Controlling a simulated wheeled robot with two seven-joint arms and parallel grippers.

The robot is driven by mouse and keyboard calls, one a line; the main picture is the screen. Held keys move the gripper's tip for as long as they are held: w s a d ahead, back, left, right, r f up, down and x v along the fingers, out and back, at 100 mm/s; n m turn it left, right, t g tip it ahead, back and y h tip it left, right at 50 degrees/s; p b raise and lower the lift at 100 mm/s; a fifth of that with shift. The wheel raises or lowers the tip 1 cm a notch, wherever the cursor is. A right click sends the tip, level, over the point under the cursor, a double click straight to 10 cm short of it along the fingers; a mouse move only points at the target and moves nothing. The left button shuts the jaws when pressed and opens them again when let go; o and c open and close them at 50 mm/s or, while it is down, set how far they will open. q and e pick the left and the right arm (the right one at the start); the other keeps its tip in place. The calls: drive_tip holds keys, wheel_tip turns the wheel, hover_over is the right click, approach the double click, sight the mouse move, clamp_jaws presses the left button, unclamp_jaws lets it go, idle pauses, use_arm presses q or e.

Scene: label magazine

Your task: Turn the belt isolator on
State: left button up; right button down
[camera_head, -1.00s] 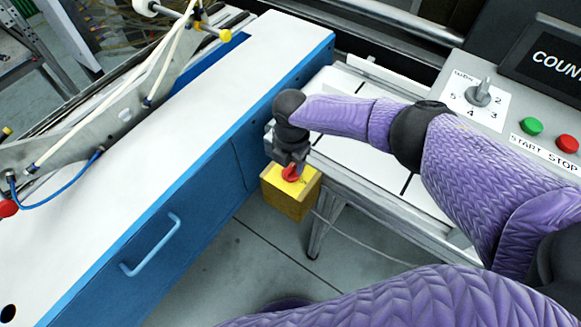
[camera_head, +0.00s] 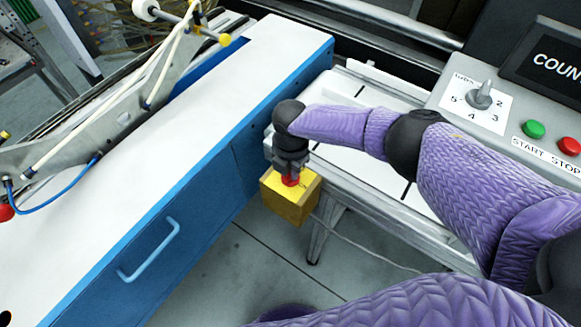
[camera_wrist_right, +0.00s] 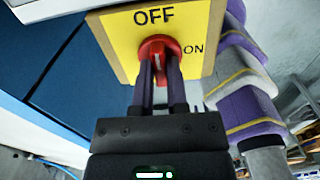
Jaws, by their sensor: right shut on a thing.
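The belt isolator is a yellow box (camera_head: 284,206) with a red knob (camera_head: 291,181), fixed by the end of the white-topped conveyor. In the right wrist view its yellow face (camera_wrist_right: 115,37) reads OFF at the top and ON to the right. My right gripper (camera_head: 290,170) comes down on the box from above. In the right wrist view its two fingers (camera_wrist_right: 161,78) are shut on the red knob (camera_wrist_right: 159,46), one on each side. The knob's grip lies roughly upright in that view, towards OFF; the fingers partly hide it. My left gripper is not in view.
A blue cabinet (camera_head: 190,205) with a white top stands close left of the isolator. A grey console (camera_head: 480,125) with a selector dial, a green START button (camera_head: 534,129) and a red STOP button (camera_head: 569,146) is at right. Open floor lies below.

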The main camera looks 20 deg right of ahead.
drive_tip(key=shift+m, duration=0.3)
drive_tip(key=m+p, duration=0.1)
drive_tip(key=m, duration=0.3)
drive_tip(key=m+p, duration=0.1)
drive_tip(key=m, duration=0.3)
drive_tip(key=shift+m, duration=0.3)
drive_tip(key=m+p, duration=0.1)
drive_tip(key=m, duration=0.3)
drive_tip(key=shift+m+p, duration=0.4)
drive_tip(key=shift+m, duration=2)
drive_tip(key=c, duration=0.6)
unclamp_jaws()
drive_tip(key=shift+c, duration=0.2)
